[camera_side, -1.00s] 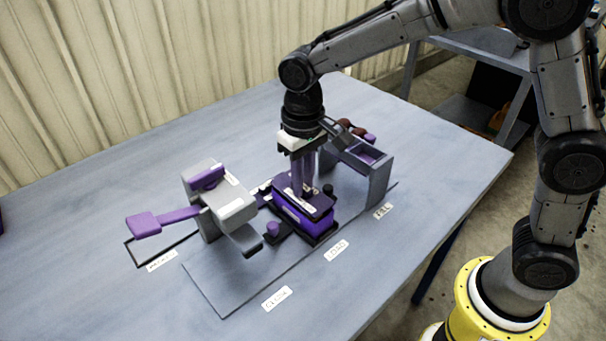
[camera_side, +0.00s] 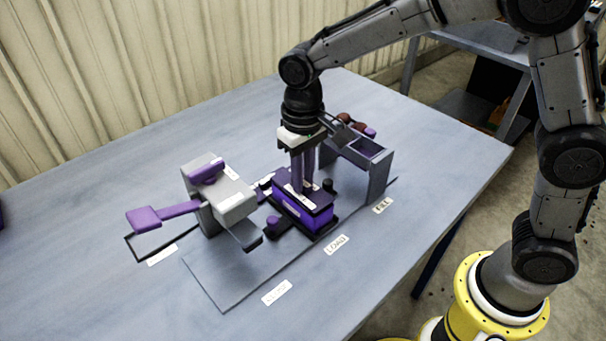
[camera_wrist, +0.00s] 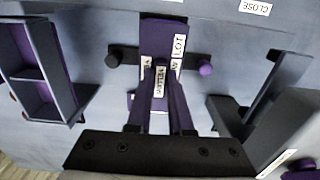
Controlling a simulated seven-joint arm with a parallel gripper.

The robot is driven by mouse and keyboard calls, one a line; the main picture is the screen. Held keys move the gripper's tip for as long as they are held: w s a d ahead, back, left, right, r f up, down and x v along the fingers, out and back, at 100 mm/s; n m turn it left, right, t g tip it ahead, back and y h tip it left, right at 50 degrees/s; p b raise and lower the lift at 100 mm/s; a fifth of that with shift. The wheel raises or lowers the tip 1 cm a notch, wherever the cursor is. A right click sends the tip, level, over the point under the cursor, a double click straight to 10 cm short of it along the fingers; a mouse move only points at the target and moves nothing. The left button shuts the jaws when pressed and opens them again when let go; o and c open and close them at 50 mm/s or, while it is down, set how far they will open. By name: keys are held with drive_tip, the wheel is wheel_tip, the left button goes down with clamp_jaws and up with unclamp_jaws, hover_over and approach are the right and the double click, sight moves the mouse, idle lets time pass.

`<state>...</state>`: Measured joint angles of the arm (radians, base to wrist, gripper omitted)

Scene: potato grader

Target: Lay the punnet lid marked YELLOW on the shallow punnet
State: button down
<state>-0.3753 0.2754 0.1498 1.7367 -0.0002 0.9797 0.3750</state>
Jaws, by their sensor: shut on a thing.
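The shallow punnet (camera_side: 309,217) is a bright purple box in a black holder by the LOAD label. The dark purple lid (camera_side: 318,196) lies level over its top, and I see no clear gap between them. In the wrist view the lid (camera_wrist: 160,31) shows a YELLOW label between my fingers and a LOT label beside it. My gripper (camera_side: 299,187) points straight down and is shut on the lid at its middle. In the wrist view my gripper (camera_wrist: 161,72) hides part of the lid and most of the punnet.
A grey machine with purple levers (camera_side: 222,190) stands left, near the CLOSE label (camera_side: 277,293). A grey bin stand (camera_side: 379,178) stands close on the right, by the FILL label (camera_side: 383,206). The front of the table is clear.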

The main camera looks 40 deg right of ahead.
drive_tip(key=shift+f, duration=0.4)
idle(0.4)
drive_tip(key=shift+c, duration=2.1)
unclamp_jaws()
drive_tip(key=shift+r, duration=0.15)
drive_tip(key=shift+r, duration=3.4)
